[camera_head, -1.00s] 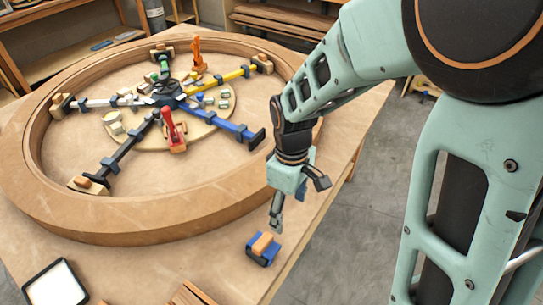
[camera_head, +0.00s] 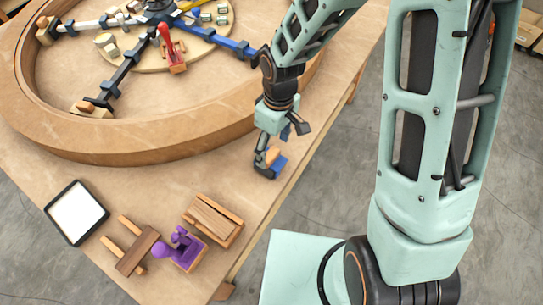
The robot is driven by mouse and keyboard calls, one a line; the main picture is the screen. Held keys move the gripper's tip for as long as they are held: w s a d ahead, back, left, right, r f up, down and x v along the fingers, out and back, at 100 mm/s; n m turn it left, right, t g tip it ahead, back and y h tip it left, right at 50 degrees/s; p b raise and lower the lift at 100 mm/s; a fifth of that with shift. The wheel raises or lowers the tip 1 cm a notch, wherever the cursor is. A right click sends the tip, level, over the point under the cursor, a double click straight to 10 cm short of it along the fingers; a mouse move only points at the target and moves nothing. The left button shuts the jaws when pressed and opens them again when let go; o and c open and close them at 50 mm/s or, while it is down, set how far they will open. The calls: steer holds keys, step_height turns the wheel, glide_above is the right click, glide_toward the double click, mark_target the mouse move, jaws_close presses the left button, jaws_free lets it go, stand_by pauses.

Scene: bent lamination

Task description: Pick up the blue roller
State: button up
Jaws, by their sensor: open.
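One dark finger overlaps the roller's left side in the picture. I cannot tell whether the fingers touch it or stand around it. The gripper's body and fingers hide part of the roller.
A large wooden ring (camera_head: 130,150) with coloured arms lies behind on the table (camera_head: 190,180). In front are a white-faced tablet (camera_head: 76,212), a wooden tool with a crossbar (camera_head: 137,250), a purple-handled tool (camera_head: 183,250) and a slatted wooden block (camera_head: 213,219).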

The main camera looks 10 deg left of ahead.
mark_target(271, 154)
steer(key=shift+a+f, duration=0.15)
steer(key=shift+f, duration=0.95)
steer(key=shift+a+f, duration=0.15)
steer(key=shift+f, duration=0.9)
steer(key=shift+c, duration=0.5)
steer(key=c, duration=1.3)
